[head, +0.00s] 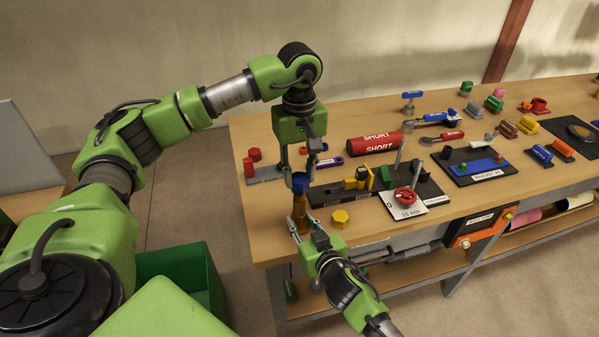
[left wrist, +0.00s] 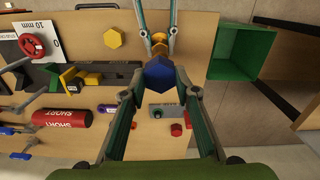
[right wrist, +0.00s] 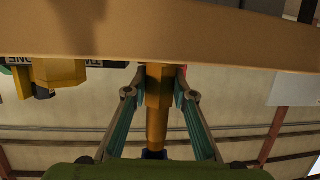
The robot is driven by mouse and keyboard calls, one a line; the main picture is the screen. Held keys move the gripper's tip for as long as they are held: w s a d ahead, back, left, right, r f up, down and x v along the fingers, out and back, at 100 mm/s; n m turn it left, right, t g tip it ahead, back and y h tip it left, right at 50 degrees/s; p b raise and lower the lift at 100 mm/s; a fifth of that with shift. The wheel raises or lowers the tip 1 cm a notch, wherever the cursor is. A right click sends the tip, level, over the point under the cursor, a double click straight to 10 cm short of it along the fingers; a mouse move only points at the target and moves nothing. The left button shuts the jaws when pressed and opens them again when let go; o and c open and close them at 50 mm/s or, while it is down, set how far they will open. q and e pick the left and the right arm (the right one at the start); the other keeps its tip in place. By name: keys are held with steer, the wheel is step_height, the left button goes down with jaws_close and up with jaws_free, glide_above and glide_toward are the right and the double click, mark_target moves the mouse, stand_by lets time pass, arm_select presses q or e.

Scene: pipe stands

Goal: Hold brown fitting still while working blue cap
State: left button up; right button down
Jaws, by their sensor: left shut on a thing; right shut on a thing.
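The blue cap (head: 299,181) sits on top of the upright brown fitting (head: 299,208) near the table's left front corner. My left gripper (head: 301,172) comes down from above and is shut on the blue cap; the cap (left wrist: 159,73) shows between its fingertips in the left wrist view. My right gripper (head: 297,229) comes in from the front, below the cap, and is shut on the brown fitting. The fitting's shaft (right wrist: 157,112) shows between its fingers in the right wrist view. The fitting's foot is partly hidden by my right gripper.
A yellow hex piece (head: 340,217) lies just right of the fitting. A dark rail with yellow blocks (head: 358,182), a white card with a red handwheel (head: 407,200) and a red cylinder (head: 374,143) stand farther right. A green bin (head: 180,275) is on the floor at left.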

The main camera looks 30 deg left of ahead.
mark_target(299, 211)
arm_select(q)
steer(key=shift+f, duration=1.95)
steer(key=m, duration=0.7)
steer(key=shift+m, duration=0.4)
steer(key=m, duration=0.8)
steer(key=o, duration=1.3)
